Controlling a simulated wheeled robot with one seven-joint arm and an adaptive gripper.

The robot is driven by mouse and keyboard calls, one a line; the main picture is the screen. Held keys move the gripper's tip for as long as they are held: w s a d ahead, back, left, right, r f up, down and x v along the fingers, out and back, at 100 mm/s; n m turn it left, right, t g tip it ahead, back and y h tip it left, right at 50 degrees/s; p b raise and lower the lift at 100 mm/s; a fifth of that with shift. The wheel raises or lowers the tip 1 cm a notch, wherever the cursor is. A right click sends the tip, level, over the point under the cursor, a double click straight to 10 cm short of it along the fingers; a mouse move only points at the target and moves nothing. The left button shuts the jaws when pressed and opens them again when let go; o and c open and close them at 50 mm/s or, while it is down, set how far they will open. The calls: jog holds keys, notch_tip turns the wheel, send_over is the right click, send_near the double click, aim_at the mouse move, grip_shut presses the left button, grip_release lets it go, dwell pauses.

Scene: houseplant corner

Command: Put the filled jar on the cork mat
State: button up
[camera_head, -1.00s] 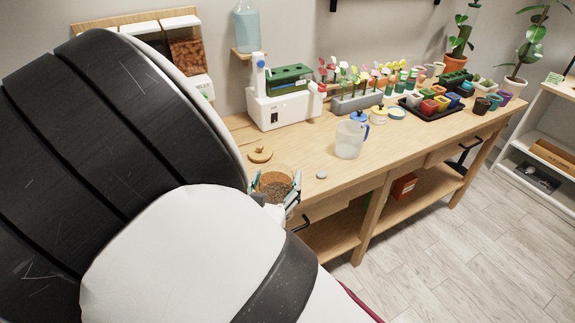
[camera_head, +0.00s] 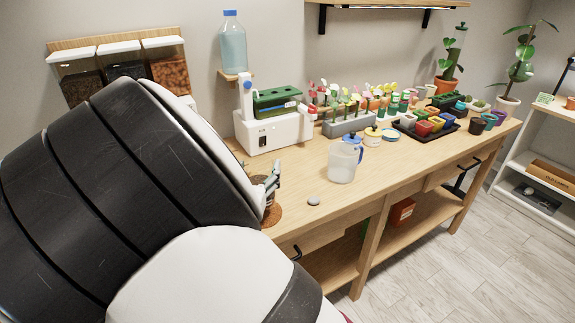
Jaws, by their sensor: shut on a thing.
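My gripper (camera_head: 271,183) shows only in part past my arm, at the bench's near left. It is shut on the filled jar (camera_head: 268,200), of which only a narrow strip with dark contents shows. The round brown cork mat (camera_head: 274,217) lies on the wooden bench near its front edge, partly covered by my arm. The jar appears over or on the mat; I cannot tell whether its base touches. Most of the jar and the gripper's other finger are hidden.
A clear blue-handled jug (camera_head: 343,160) stands farther right. A white machine (camera_head: 272,130) stands behind. Flower racks and a tray of coloured pots (camera_head: 425,128) fill the far right.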

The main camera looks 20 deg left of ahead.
jog(key=shift+f+b, duration=0.95)
jog(key=shift+f, duration=0.65)
jog(key=shift+f, duration=0.1)
jog(key=shift+f, duration=0.1)
jog(key=o, duration=1.9)
jog(key=shift+o, duration=0.2)
jog(key=shift+s, duration=0.25)
jog(key=s+d, duration=0.2)
jog(key=s, duration=0.9)
jog(key=shift+s+d, duration=0.1)
